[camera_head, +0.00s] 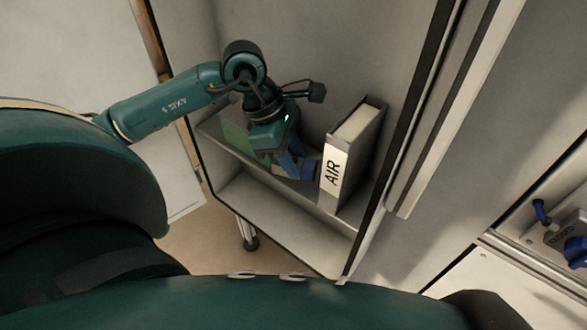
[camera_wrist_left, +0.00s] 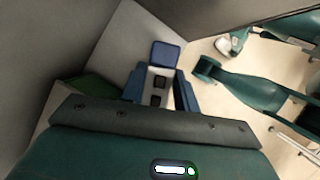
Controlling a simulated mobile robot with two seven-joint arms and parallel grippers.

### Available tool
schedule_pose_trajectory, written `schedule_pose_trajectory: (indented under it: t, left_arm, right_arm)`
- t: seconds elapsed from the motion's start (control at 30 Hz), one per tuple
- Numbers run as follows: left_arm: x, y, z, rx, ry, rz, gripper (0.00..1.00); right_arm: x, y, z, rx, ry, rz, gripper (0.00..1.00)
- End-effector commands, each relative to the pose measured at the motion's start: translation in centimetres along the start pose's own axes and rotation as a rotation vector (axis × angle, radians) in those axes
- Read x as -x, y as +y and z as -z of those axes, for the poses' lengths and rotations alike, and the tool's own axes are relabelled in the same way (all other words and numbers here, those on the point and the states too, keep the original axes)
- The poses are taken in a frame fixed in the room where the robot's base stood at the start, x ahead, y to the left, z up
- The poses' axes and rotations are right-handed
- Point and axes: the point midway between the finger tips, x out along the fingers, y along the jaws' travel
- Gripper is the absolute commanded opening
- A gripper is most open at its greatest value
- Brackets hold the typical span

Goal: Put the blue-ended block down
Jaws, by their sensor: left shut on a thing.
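The blue-ended block (camera_head: 309,169) is at the upper shelf board of the cabinet, left of the white AIR binder. In the left wrist view its blue end (camera_wrist_left: 166,54) points away from me, and its pale body with dark square marks lies between the fingers. My left gripper (camera_head: 291,166) reaches down into the cabinet and is shut on the block; its blue fingers (camera_wrist_left: 160,88) flank the body. The wrist hides part of the block in the head view. I cannot tell whether its underside touches the shelf. My right gripper is not in view.
The AIR binder (camera_head: 338,165) stands upright right of the block. A green item (camera_head: 238,142) is left of my gripper. The shelf board (camera_head: 215,128) has a front edge, with a lower board (camera_head: 270,205) below, bare where seen. Cabinet walls close both sides.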

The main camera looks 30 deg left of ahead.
Motion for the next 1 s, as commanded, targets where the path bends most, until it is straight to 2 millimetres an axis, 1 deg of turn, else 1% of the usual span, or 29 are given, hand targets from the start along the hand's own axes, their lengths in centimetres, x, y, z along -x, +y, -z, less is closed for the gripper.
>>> schedule_pose_trajectory:
  t: [0.1,0.2,0.47,0.6,0.63,0.87,1.0]
  left_arm:
    - [-1.7,-0.1,0.7,0.002,0.0,0.005,0.04]
    - [-2.9,-0.1,1.2,0.001,0.0,0.003,0.04]
    - [-3.0,0.0,1.2,-0.001,0.0,0.0,0.04]
    - [-3.3,0.0,1.4,-0.001,0.001,0.0,0.04]
    - [-3.2,0.0,1.4,-0.001,0.001,0.001,0.33]
    - [-3.2,0.0,1.3,-0.001,0.001,0.001,0.52]
    - [-3.2,0.0,1.3,-0.001,0.001,0.001,0.52]
  right_arm:
    - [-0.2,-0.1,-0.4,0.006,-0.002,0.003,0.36]
    - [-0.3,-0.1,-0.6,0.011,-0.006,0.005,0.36]
    - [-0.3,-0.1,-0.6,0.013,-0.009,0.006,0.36]
    - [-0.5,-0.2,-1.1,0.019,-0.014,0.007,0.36]
    - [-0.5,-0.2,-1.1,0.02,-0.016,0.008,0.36]
    - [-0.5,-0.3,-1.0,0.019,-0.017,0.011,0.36]
    - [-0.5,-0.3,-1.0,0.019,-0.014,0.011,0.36]
